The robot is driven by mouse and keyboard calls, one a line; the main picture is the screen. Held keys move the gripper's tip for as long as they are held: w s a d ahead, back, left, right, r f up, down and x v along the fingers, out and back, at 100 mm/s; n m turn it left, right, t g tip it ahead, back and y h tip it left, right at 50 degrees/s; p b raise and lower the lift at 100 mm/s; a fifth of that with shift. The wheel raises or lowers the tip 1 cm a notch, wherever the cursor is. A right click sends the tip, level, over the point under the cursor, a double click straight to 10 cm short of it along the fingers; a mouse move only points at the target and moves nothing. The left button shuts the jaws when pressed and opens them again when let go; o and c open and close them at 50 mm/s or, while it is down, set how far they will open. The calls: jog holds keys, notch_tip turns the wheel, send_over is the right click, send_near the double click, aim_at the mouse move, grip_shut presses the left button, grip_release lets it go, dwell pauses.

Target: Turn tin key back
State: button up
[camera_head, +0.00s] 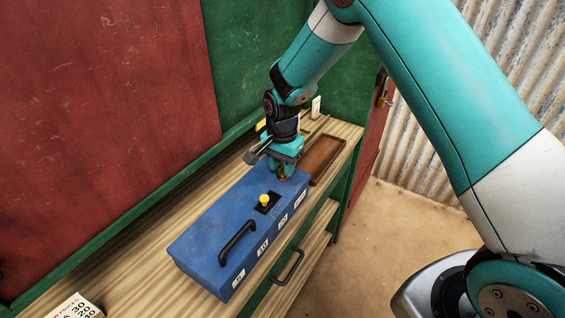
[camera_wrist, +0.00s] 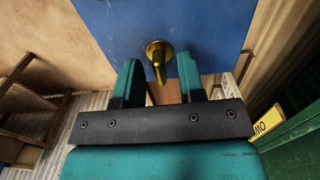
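The blue tin box (camera_head: 218,222) lies on the wooden shelf, with a black handle, a yellow-knobbed lever and white labels along its front edge. The brass key (camera_wrist: 157,52) stands on the tin's blue face in the wrist view, its grip pointing toward my gripper. In the head view my gripper (camera_head: 284,170) is over the tin's far right end and mostly hides the key. In the wrist view my gripper (camera_wrist: 159,72) is open, one finger on each side of the key, with a visible gap on both sides.
A brown wooden tray (camera_head: 322,155) sits just beyond the tin's right end. A white price card (camera_head: 76,307) stands at the lower left. A green and red wall (camera_head: 110,90) rises close behind the shelf. A handle (camera_head: 289,268) shows below the shelf's front.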

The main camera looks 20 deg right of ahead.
grip_shut()
jog(key=shift+n, duration=0.5)
jog(key=n+b, duration=0.1)
jog(key=n, duration=0.2)
jog(key=shift+f+n, duration=0.1)
jog(key=shift+n, duration=0.3)
jog(key=n, duration=0.4)
jog(key=shift+n+b, duration=0.3)
jog(key=shift+b, duration=0.1)
jog(key=n, duration=0.4)
jog(key=shift+n+b, duration=0.4)
jog(key=shift+n, duration=1.8)
jog(key=shift+w, duration=0.1)
